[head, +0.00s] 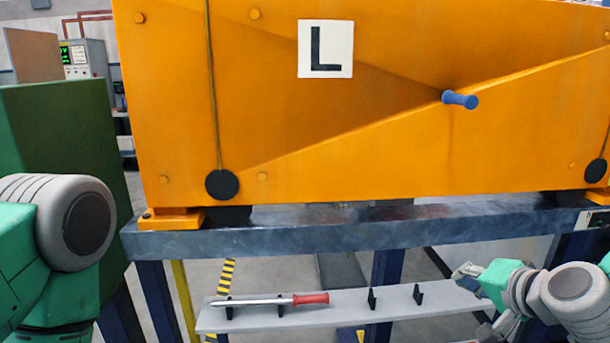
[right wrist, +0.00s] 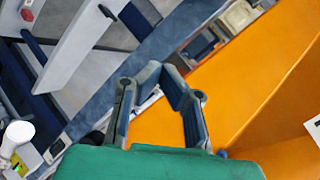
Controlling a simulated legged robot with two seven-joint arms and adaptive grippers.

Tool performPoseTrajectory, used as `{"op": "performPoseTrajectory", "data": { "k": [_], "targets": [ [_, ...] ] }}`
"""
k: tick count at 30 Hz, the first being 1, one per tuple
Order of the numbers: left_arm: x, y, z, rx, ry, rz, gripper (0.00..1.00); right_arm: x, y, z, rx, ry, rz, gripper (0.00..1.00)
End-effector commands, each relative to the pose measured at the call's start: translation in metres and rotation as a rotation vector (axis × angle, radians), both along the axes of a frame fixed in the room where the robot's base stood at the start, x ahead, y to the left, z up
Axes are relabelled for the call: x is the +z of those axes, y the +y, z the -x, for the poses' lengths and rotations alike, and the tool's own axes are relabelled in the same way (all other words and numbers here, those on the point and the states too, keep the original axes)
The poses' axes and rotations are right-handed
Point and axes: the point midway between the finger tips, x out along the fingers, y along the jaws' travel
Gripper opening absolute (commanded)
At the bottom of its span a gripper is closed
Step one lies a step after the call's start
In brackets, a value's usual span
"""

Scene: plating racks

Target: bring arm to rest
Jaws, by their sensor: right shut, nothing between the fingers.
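My right gripper (head: 467,271) is at the lower right of the head view, beside the grey shelf's right end and below the blue-grey beam. In the right wrist view its two dark fingers bend inward and meet at the tips (right wrist: 161,71). It is shut and holds nothing. My right arm comes in from the lower right corner. My left arm shows only as a green and grey link at the left edge of the head view; its gripper is out of view.
A large orange housing (head: 400,165) marked L, with a blue handle (head: 460,99), stands on a blue-grey beam (head: 330,238). A red-handled rod (head: 310,299) lies on black holders on a grey shelf (head: 345,310). A green block (head: 65,135) stands at left.

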Motion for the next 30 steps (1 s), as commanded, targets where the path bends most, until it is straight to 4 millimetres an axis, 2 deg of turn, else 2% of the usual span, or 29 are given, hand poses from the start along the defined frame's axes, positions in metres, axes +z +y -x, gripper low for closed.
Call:
{"op": "performPoseTrajectory", "data": {
  "k": [1, 3, 5, 6, 8, 9, 12, 15, 18, 21, 25, 30],
  "targets": [
    [-0.01, 0.0, 0.0, 0.0, 0.0, 0.0, 0.0, -0.044, 0.008, 0.016, 0.045, 0.07, 0.062, 0.0],
    [-0.017, 0.0, 0.0, 0.0, 0.0, 0.0, 0.0, -0.092, 0.016, 0.04, 0.107, 0.155, 0.14, 0.0],
    [-0.024, 0.0, 0.0, 0.0, 0.0, 0.0, 0.0, -0.132, 0.021, 0.063, 0.163, 0.23, 0.204, 0.0],
    [-0.028, 0.0, 0.0, 0.0, 0.0, 0.0, 0.0, -0.158, 0.023, 0.08, 0.203, 0.28, 0.246, 0.0],
    [-0.035, 0.0, 0.0, 0.0, 0.001, 0.0, 0.0, -0.195, 0.025, 0.107, 0.267, 0.353, 0.31, 0.0],
    [-0.039, 0.0, 0.0, 0.0, 0.001, 0.0, 0.0, -0.219, 0.026, 0.127, 0.313, 0.404, 0.352, 0.0],
    [-0.051, 0.0, 0.001, 0.0, 0.0, 0.0, 0.0, -0.273, 0.026, 0.18, 0.434, 0.527, 0.453, 0.0],
    [-0.062, 0.0, 0.001, 0.0, 0.0, 0.0, 0.0, -0.315, 0.022, 0.232, 0.554, 0.638, 0.54, 0.0],
    [-0.069, 0.0, 0.001, 0.0, 0.0, 0.0, 0.0, -0.342, 0.017, 0.275, 0.659, 0.721, 0.608, 0.0],
    [-0.074, 0.0, 0.001, 0.0, 0.0, 0.0, 0.0, -0.357, 0.012, 0.303, 0.732, 0.775, 0.65, 0.0],
    [-0.076, 0.0, 0.001, 0.0, 0.0, 0.0, 0.0, -0.363, 0.009, 0.318, 0.774, 0.804, 0.674, 0.0],
    [-0.075, 0.0, 0.0, 0.0, 0.0, 0.0, 0.0, -0.363, 0.009, 0.319, 0.775, 0.805, 0.674, 0.0]
  ]
}}
